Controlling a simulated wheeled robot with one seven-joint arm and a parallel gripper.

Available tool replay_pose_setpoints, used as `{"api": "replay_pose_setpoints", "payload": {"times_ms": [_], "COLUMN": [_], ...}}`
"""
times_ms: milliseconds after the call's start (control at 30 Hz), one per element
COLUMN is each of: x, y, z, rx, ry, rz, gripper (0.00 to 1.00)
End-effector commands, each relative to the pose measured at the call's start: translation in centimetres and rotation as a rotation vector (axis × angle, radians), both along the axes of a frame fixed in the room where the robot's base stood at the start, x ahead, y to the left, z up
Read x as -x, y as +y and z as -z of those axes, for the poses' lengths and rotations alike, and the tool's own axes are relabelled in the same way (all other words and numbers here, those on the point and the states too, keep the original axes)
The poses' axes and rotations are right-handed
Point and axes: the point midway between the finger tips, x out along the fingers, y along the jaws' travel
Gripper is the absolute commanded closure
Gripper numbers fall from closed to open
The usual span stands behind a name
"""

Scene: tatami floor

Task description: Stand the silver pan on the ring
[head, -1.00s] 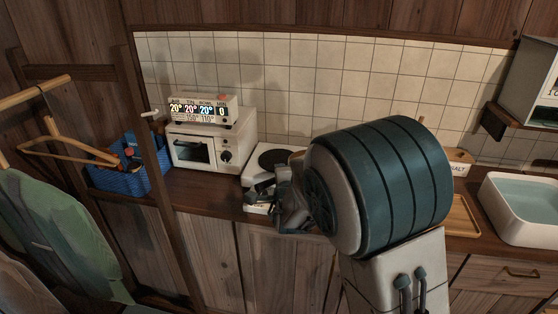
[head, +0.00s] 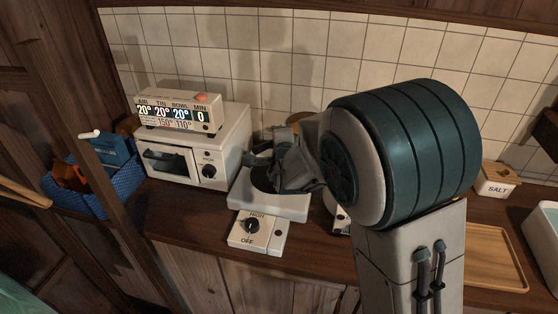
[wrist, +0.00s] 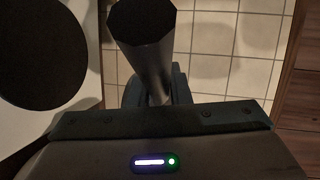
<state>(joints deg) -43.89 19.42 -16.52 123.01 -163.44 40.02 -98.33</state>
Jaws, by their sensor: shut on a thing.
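My gripper (head: 268,160) is over the white hotplate (head: 290,207) and partly covers its dark round ring (head: 263,180). In the wrist view my gripper (wrist: 155,92) is shut on a silver cylinder-shaped piece (wrist: 148,66) with a dark end, which I take to be part of the silver pan. The pan's full shape does not show, and in the head view my gripper and arm hide it. In the wrist view the black ring (wrist: 40,52) lies left of the silver piece, apart from it in the picture. I cannot tell the height between them.
A white oven (head: 185,160) with a display box (head: 180,109) on top stands left of the hotplate. A HIGH/OFF knob box (head: 258,233) sits in front. A blue basket (head: 105,185) is far left. A salt box (head: 497,180) and wooden tray (head: 495,258) are at right.

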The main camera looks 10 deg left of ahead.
Motion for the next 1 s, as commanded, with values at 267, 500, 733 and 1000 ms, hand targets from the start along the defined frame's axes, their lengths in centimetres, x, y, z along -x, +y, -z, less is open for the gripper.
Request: {"api": "replay_pose_setpoints", "payload": {"times_ms": [267,500,733,1000], "x": [2.2,5.4,7.0,7.1], "y": [2.9,7.0,9.1,9.2], "z": [1.9,5.2,6.8,9.6], "rx": [0.003,0.003,0.000,0.003], "ry": [0.002,0.002,-0.002,0.000], "rz": [-0.008,-0.004,0.000,0.001], "gripper": [1.00,1.00,1.00,1.00]}}
